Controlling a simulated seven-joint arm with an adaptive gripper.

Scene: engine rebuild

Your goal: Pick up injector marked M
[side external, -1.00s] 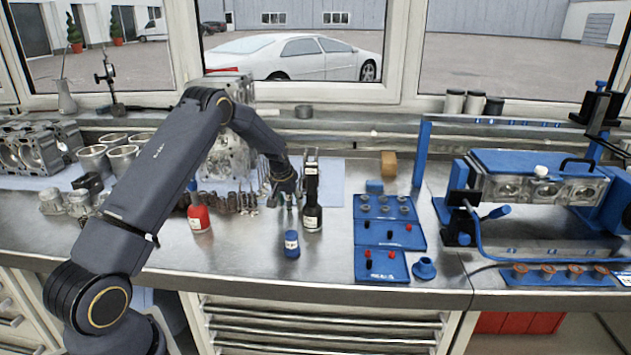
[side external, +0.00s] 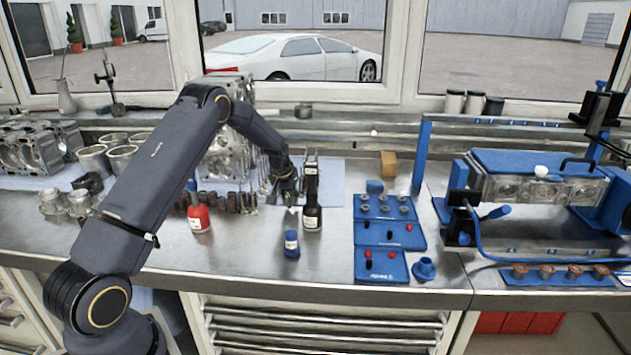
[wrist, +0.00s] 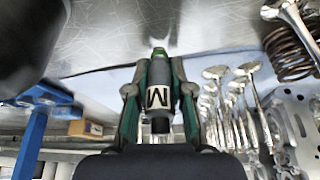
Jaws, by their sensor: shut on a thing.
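The injector marked M (wrist: 158,97) is a dark cylinder with a white label bearing a black M and a green tip. It sits between the two green-edged fingers of my gripper (wrist: 159,84), which are shut on it. In the side external view my gripper (side external: 289,196) is low over the bench, just left of a black bottle (side external: 312,218). There the injector is small and mostly hidden by the fingers. I cannot tell whether its tip touches the bench.
Metal valves (wrist: 240,95) and a coil spring (wrist: 290,50) stand close on one side. A red bottle (side external: 199,216) is left of my gripper, a blue canister (side external: 291,243) in front. A blue tray (side external: 382,265) lies to the right. The front bench is mostly clear.

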